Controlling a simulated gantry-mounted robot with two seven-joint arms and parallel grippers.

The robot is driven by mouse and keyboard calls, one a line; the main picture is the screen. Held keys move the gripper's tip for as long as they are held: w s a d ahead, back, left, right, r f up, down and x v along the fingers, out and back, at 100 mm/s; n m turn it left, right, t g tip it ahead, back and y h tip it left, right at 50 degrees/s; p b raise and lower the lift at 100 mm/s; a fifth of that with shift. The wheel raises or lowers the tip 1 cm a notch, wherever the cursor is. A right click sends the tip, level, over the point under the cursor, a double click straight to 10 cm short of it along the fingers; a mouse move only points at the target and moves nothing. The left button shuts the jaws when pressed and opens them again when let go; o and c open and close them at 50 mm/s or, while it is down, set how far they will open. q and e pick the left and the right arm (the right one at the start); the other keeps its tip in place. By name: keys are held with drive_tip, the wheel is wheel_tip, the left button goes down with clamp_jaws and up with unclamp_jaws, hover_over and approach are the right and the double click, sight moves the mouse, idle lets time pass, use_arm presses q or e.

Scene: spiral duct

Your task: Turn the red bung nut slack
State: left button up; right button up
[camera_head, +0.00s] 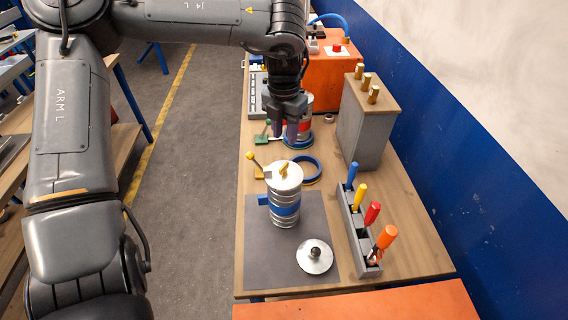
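A red part (306,127), which may be the red bung nut, shows just at and behind my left gripper's fingers. It sits above a blue-banded round fitting (298,141) on the far half of the bench. My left gripper (291,134) points straight down over this fitting, and its fingers hide much of the red part. I cannot tell whether the fingers touch or grip it. A silver spiral duct (284,220) with a blue clamp band and a brass piece on its top stands upright nearer on a grey mat. My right gripper is not in view.
A blue ring (306,170) lies behind the duct. A silver lid with a black knob (314,256) lies on the mat (262,270). A tool rack (357,236), a grey box with brass pegs (365,125) and an orange case (335,80) line the right and back.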

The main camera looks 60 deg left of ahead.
sight(284, 165)
use_arm(q)
wheel_tip(284, 165, down, 11)
drive_tip(key=shift+s+f, duration=0.15)
drive_tip(key=shift+f, duration=0.05)
idle(0.4)
drive_tip(key=shift+c, duration=0.3)
clamp_jaws()
